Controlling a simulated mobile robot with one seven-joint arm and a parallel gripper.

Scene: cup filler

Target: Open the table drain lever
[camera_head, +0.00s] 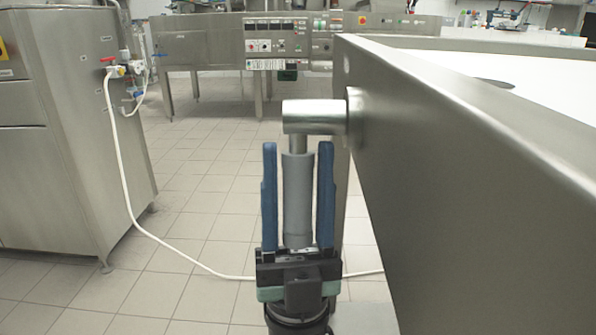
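The drain lever (297,200) is a grey sleeved handle that hangs straight down from a shiny metal pivot (315,117). The pivot sticks out to the left from the end of the steel table (490,190). My gripper (298,150) points upward with its two blue fingers open. One finger stands on each side of the lever, with a visible gap on both sides, so the fingers look apart from it. The lever's lower end is close to my gripper's palm; whether they touch, I cannot tell.
A steel cabinet (50,170) stands on the left, with a white hose (122,165) running from it across the tiled floor behind my gripper. A steel machine with a control panel (275,40) stands at the back. The floor (200,215) left of my gripper is mostly clear.

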